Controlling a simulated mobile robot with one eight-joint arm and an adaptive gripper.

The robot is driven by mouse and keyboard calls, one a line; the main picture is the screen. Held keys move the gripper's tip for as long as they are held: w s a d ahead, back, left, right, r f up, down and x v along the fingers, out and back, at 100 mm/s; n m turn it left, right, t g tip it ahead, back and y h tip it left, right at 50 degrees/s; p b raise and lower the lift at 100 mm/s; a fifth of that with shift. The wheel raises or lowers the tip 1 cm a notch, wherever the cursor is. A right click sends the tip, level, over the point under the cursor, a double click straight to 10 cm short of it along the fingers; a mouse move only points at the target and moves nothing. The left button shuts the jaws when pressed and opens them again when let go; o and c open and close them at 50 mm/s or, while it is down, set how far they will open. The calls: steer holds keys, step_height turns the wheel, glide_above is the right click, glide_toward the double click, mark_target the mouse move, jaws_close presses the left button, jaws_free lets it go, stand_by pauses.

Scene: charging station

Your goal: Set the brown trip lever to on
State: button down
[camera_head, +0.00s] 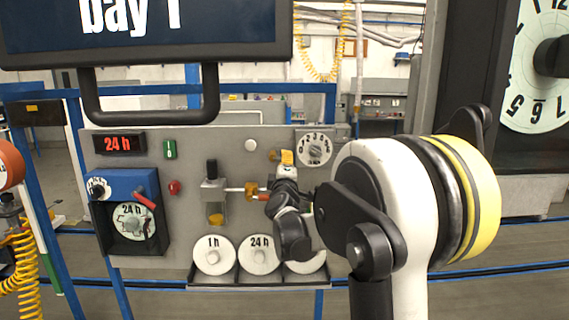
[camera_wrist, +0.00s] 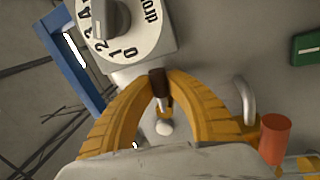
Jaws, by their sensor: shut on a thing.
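In the wrist view the brown trip lever (camera_wrist: 158,86) has a dark brown grip on a short pale shaft, just below a numbered dial (camera_wrist: 122,30). My gripper (camera_wrist: 160,80) has its two yellow fingers closed around the brown grip, one on each side. The lever's base is partly hidden; a white round knob (camera_wrist: 164,128) shows below it between the fingers. In the head view my gripper (camera_head: 281,157) is at the grey panel (camera_head: 185,240), just left of the same dial (camera_head: 315,149). I cannot make out the lever there.
In the wrist view an orange-red cylinder (camera_wrist: 275,138) and a bent metal handle (camera_wrist: 245,100) stand close right of the fingers. In the head view a tray (camera_head: 255,284) of white discs lies below my wrist. A blue timer box (camera_head: 116,184) is at left.

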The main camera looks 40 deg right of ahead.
steer(key=shift+r+n+y, duration=0.25)
steer(key=shift+n+y, duration=0.05)
steer(key=shift+n, duration=0.7)
steer(key=c, duration=1.3)
jaws_free()
steer(key=shift+r, duration=0.1)
steer(key=shift+c, duration=0.2)
steer(key=v, duration=1.2)
steer(key=shift+f, duration=0.25)
